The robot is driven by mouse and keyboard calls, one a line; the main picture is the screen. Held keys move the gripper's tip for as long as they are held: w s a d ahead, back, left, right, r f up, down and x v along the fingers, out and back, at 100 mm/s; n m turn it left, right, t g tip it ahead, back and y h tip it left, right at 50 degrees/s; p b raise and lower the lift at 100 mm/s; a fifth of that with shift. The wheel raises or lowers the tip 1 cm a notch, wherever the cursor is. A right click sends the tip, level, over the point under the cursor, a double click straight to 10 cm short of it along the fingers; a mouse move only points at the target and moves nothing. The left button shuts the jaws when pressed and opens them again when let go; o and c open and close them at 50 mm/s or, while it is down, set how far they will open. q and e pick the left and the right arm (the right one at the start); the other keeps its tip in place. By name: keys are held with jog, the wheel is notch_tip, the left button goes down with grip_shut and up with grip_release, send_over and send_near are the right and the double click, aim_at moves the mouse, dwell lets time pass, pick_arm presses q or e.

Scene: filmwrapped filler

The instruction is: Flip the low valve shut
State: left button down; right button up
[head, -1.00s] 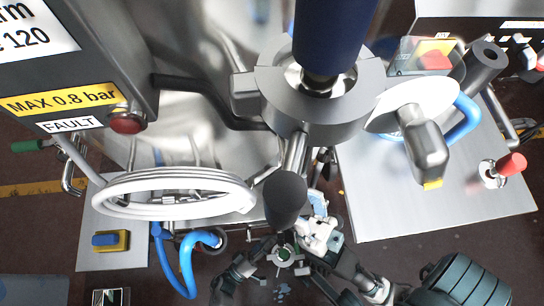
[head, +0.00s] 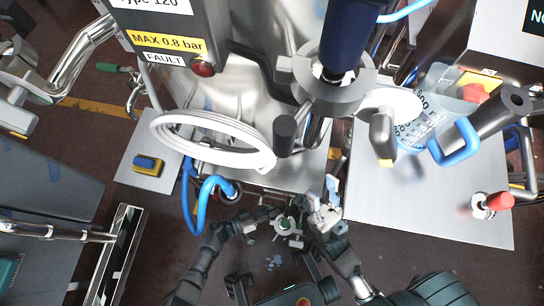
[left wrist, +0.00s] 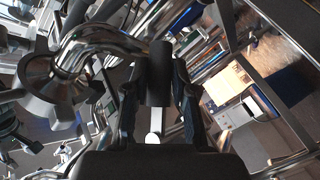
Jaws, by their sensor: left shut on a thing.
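In the left wrist view my left gripper (left wrist: 161,100) is closed around a short dark cylindrical handle (left wrist: 160,62) with a pale metal stem below it. I cannot tell whether this handle belongs to the low valve. In the head view my left gripper (head: 267,212) is small and low in the middle, beside a round metal fitting with a green centre (head: 285,225). The handle it holds is hidden there. My right gripper (head: 328,212) is to the right of that fitting, near pale blue parts; its fingers are too small to read.
A large steel vessel (head: 250,62) stands ahead with a coiled white hose (head: 210,142). Blue hoses (head: 207,190) hang below it. A metal platform (head: 430,200) fills the right. A green-handled valve (head: 112,69) is at the upper left.

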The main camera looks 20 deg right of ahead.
pick_arm(q)
jog(key=shift+w+a, duration=0.2)
jog(key=shift+a, duration=0.1)
jog(key=c, duration=1.1)
grip_release()
jog(key=shift+o, duration=0.8)
jog(key=shift+s, duration=0.15)
jog(key=a, duration=1.2)
jog(key=shift+s+r, duration=0.2)
jog(key=shift+r, duration=0.25)
grip_shut()
jog(key=shift+d, duration=0.1)
